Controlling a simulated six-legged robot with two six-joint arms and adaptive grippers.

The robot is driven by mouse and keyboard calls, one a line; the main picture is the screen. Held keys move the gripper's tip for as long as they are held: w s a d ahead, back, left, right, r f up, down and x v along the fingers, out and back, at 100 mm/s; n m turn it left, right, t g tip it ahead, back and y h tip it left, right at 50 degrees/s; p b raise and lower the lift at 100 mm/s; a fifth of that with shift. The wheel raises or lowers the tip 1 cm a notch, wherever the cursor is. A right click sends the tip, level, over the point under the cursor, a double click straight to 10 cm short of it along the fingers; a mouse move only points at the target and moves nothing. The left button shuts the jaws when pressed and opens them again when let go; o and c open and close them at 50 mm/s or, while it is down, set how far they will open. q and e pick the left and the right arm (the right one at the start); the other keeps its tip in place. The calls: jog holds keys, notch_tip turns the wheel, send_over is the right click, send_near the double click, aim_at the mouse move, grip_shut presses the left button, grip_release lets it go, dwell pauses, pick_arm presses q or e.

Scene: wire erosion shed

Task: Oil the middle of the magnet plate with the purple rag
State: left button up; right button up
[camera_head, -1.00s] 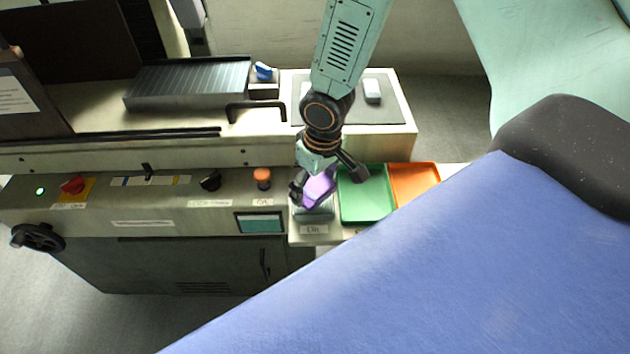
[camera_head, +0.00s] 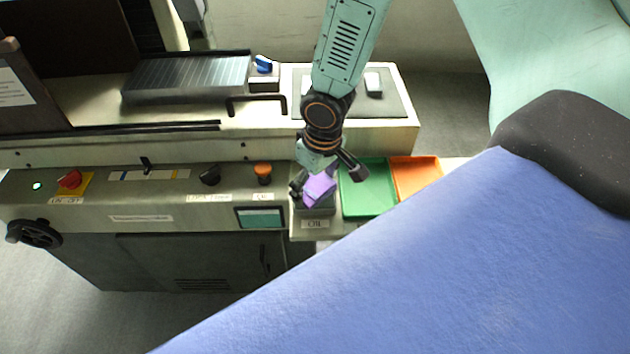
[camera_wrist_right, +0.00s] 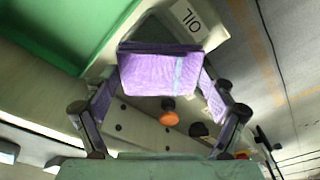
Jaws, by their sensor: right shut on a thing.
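The purple rag (camera_head: 319,188) is a folded pad, held in my right gripper (camera_head: 322,184). In the right wrist view the rag (camera_wrist_right: 160,72) shows between both fingers of the gripper (camera_wrist_right: 158,95). It is just over the grey container (camera_head: 316,209) behind the OIL label; I cannot tell if it touches what is inside. The magnet plate (camera_head: 187,78) is a grey, ribbed slab on the machine bed at upper left, well away from the rag. My left gripper is not in the head view.
A green tray (camera_head: 367,190) and an orange tray (camera_head: 415,175) stand right of the oil container. A black handle (camera_head: 257,101) and a blue-knobbed box (camera_head: 264,72) sit near the plate. An orange button (camera_head: 263,172) is left of the gripper.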

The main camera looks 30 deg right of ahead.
aim_at(315, 186)
jog(key=shift+d+f, duration=0.15)
jog(key=shift+f, duration=0.05)
jog(key=shift+f+b, duration=0.15)
jog(key=shift+b, duration=0.15)
jog(key=shift+f, duration=0.1)
dwell(0.6)
jog(key=shift+s+f+b, duration=0.1)
jog(key=shift+b, duration=0.2)
dwell(0.8)
jog(key=shift+r+p, duration=3.1)
jog(key=shift+r, duration=0.5)
jog(key=shift+f, duration=0.15)
